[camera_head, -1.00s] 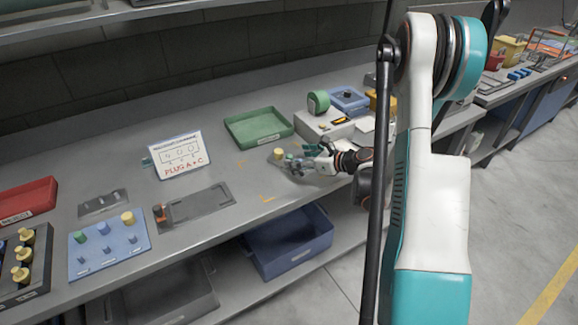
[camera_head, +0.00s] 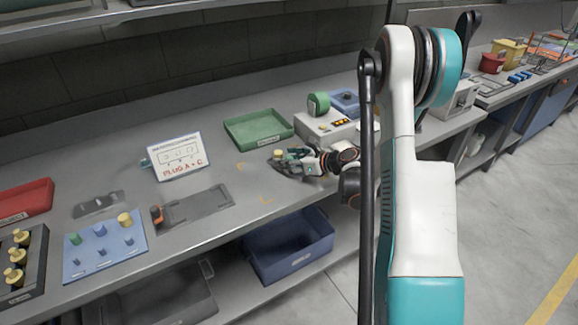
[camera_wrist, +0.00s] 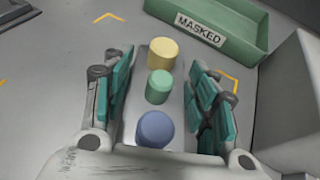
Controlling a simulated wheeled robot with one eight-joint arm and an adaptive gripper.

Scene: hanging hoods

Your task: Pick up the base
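The base is a small grey plate (camera_wrist: 179,122) carrying a yellow plug (camera_wrist: 163,53), a green plug (camera_wrist: 159,87) and a blue plug (camera_wrist: 155,129) in a row. It lies on the bench. My gripper (camera_wrist: 165,95) is open, low over the bench, with one teal-padded finger on each side of the base. A gap shows at the right finger; I cannot tell whether the left finger touches the plate. In the head view my gripper (camera_head: 286,160) is around the base, and the yellow plug (camera_head: 278,154) shows there. The fingers hide most of the plate.
A green tray labelled MASKED (camera_wrist: 215,30) stands just beyond the base. A grey-white control box (camera_head: 325,126) is at the right. Bare bench lies between.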

